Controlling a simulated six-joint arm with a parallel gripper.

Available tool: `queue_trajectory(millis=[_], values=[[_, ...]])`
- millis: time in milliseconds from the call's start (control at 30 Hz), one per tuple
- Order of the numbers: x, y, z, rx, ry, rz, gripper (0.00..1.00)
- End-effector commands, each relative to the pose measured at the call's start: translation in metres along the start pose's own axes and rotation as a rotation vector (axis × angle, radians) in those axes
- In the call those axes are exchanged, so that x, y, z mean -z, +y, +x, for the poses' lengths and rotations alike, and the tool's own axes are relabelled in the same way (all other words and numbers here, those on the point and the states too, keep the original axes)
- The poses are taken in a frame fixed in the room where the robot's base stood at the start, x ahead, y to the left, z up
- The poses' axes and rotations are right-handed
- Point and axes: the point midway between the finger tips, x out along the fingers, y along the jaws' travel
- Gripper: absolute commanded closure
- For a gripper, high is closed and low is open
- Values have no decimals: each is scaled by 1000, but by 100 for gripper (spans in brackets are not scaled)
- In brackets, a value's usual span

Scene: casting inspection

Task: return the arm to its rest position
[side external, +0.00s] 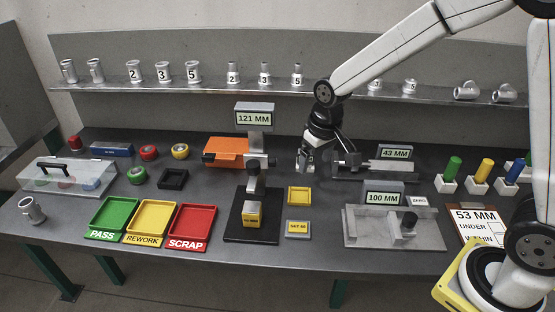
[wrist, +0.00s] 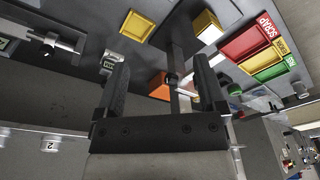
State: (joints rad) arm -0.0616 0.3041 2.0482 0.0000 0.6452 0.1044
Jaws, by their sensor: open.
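My gripper (side external: 306,160) hangs over the middle of the bench, fingers down, between the 121 mm gauge (side external: 254,117) and the 43 mm gauge (side external: 395,153). In the wrist view, the two dark fingers of my gripper (wrist: 161,66) stand wide apart with nothing held between them. My arm reaches in from the right, above the bench. In the side view the fingertips are small, and I cannot tell how far they are above the bench top.
A shelf (side external: 430,95) with several metal castings runs behind my gripper. Green (side external: 110,235), yellow (side external: 150,238) and red (side external: 190,243) trays lie front left. The 100 mm gauge (side external: 383,198) stands front right, near coloured plugs (side external: 486,168). A casting (side external: 33,210) stands far left.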

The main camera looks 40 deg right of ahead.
Motion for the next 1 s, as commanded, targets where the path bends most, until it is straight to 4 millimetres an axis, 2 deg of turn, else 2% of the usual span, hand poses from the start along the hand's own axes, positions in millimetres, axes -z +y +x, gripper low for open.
queue_trajectory(millis=[33, 300, 500, 700, 1000], values=[[-13, 4, -1, 0, 8, -2, 10], [-79, 21, 1, -3, 54, -25, 10], [-116, 29, 3, -6, 79, -38, 10], [-130, 31, 5, -7, 88, -43, 10], [-130, 31, 5, -7, 88, -44, 10]])
